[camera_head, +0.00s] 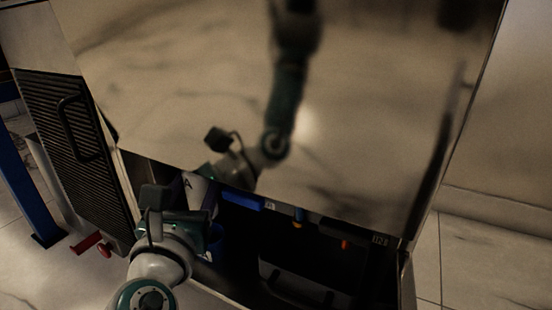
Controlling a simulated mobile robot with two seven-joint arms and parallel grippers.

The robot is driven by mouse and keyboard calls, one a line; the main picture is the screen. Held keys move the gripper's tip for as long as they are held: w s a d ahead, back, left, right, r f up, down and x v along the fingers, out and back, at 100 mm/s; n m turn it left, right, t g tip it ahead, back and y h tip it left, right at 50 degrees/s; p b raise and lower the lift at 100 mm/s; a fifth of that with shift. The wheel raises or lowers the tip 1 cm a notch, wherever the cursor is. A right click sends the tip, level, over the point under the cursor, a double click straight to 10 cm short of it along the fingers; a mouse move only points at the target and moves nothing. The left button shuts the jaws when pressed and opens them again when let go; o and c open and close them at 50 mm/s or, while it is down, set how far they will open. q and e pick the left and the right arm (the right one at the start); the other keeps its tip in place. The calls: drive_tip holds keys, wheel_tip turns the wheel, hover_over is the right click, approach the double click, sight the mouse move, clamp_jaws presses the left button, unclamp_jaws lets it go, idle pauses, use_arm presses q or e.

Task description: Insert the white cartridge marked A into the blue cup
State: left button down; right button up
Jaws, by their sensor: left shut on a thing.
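My left gripper (200,215) reaches in from the lower left, at the left end of a dark opening under the large glossy panel. It is shut on the white cartridge (197,187), whose dark letter A shows just above the gripper. The lower part of the cartridge is hidden by the gripper. The blue cup (216,242) shows partly, just right of and below the gripper, mostly hidden by it and the dark recess. I cannot tell whether cartridge and cup touch. My right gripper is not in view.
The glossy panel (380,110) hangs over the opening and mirrors my arm. A ribbed panel with a handle (75,130) and red pegs (90,243) are at left.

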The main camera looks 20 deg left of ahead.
sight(198, 207)
use_arm(q)
drive_tip(key=shift+f+b, duration=1.45)
drive_tip(key=shift+f, duration=0.5)
drive_tip(key=shift+f, duration=0.5)
idle(1.5)
drive_tip(key=shift+f, duration=0.35)
drive_tip(key=shift+f, duration=0.55)
drive_tip(key=shift+d+f, duration=0.1)
drive_tip(key=shift+f, duration=0.75)
drive_tip(key=shift+f, duration=0.25)
drive_tip(key=shift+c, duration=0.4)
unclamp_jaws()
drive_tip(key=shift+f, duration=0.1)
